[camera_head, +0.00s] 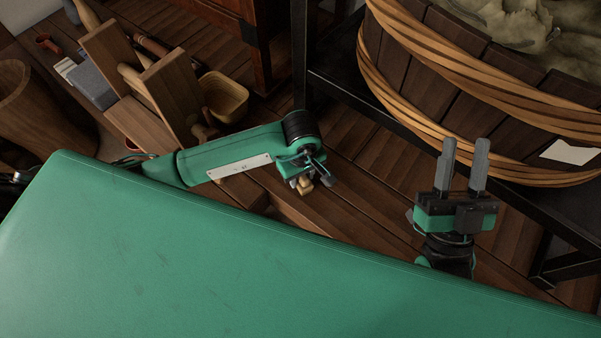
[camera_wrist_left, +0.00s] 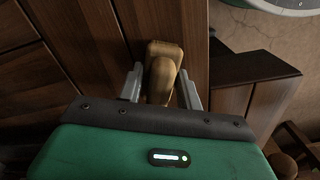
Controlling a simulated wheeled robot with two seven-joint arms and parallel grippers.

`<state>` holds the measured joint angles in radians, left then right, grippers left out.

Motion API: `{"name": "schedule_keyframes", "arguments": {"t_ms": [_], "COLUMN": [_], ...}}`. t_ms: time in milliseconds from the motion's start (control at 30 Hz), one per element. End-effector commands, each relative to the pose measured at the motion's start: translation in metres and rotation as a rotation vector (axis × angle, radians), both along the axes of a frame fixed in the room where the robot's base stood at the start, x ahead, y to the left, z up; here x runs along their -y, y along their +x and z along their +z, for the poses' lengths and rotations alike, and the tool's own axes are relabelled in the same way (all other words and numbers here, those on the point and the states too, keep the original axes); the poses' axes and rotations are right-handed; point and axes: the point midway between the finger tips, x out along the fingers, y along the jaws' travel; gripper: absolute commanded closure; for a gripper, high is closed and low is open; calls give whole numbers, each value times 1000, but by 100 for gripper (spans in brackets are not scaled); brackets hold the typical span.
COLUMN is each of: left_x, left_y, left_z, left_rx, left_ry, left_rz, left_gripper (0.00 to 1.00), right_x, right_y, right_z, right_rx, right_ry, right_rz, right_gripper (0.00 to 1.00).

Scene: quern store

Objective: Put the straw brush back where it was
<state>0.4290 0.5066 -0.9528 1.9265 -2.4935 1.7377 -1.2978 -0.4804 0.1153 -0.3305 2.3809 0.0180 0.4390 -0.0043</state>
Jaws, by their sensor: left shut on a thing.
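My left gripper (camera_head: 312,180) is low over the wooden floor, in the middle of the head view. It is shut on a tan, wood-like thing, which I take to be the straw brush (camera_head: 305,187). In the left wrist view the brush (camera_wrist_left: 162,78) shows a rounded grip between the two grey fingers and a squarish block beyond it. No bristles can be made out. Whether it touches the surface below cannot be told. My right gripper (camera_head: 462,165) is at the right with its fingers pointing up, apart and empty.
A large hooped wooden tub (camera_head: 440,75) stands on a dark metal frame (camera_head: 345,90) at the upper right. The plank floor (camera_head: 365,205) between the grippers is bare.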

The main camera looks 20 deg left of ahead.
Motion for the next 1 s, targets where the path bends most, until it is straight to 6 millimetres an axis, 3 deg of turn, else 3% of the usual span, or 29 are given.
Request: {"name": "schedule_keyframes", "arguments": {"t_ms": [567,600,700,1000], "left_x": [1,1,1,1], "left_y": [0,0,0,0], "left_z": [-3,-3,-3,-2], "left_rx": [1,1,1,1], "left_ry": [0,-1,-1,-1], "left_rz": [-1,-1,-1,0], "left_gripper": [89,59,43,43], "right_x": [4,4,4,4], "right_y": [-4,-5,-4,-4], "right_z": [9,11,11,11], "right_rx": [63,67,67,65], "right_ry": [14,15,15,14], "right_rz": [-8,-9,-9,-8], "right_gripper": [64,64,64,64]}}
